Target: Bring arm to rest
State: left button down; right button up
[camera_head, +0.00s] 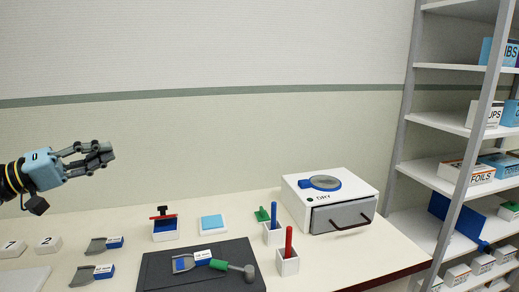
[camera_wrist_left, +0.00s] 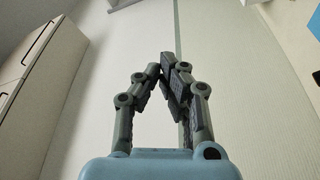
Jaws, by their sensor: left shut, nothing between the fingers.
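My left gripper (camera_head: 104,152) is raised in the air at the left of the head view, above the counter and in front of the wall. It points to the right. In the left wrist view its fingers (camera_wrist_left: 168,66) come together at the tips, with nothing between them. My right gripper is in neither view.
The counter (camera_head: 215,263) holds a dark mat (camera_head: 155,270), a white drawer unit (camera_head: 353,191) marked DRY, two holders with a blue handle (camera_head: 273,215) and a red handle (camera_head: 288,242), and numbered blocks (camera_head: 47,245). A shelf rack (camera_head: 445,175) stands right. Air around the gripper is clear.

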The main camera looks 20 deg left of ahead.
pick_arm(q)
jog(key=s+d+f+m+g+y, duration=0.15)
jog(key=d+f+y, duration=0.25)
jog(key=d+f, duration=0.4)
jog(key=s+d+f+m+g+y, duration=0.1)
jog(key=s+d+f+g+y, duration=0.4)
jog(key=f, duration=0.6)
jog(key=s+d+r+m+g+y, duration=0.15)
jog(key=s+d+m+g, duration=0.45)
jog(key=s+d, duration=0.65)
jog(key=s+a+f+g+b, duration=0.15)
jog(key=f+b, duration=0.35)
jog(key=f, duration=1.3)
jog(key=a+f+b, duration=0.2)
jog(key=f+b, duration=0.3)
jog(key=f, duration=1.3)
jog(key=s+f+g+b, duration=0.1)
jog(key=s+f+b, duration=0.3)
jog(key=s+f, duration=0.5)
jog(key=s+f+b, duration=0.4)
jog(key=s+f, duration=0.6)
jog(key=f, duration=0.6)
jog(key=shift+a+f+n+g+y, duration=0.3)
jog(key=shift+a+n+g+y, duration=0.05)
jog(key=shift+g, duration=0.05)
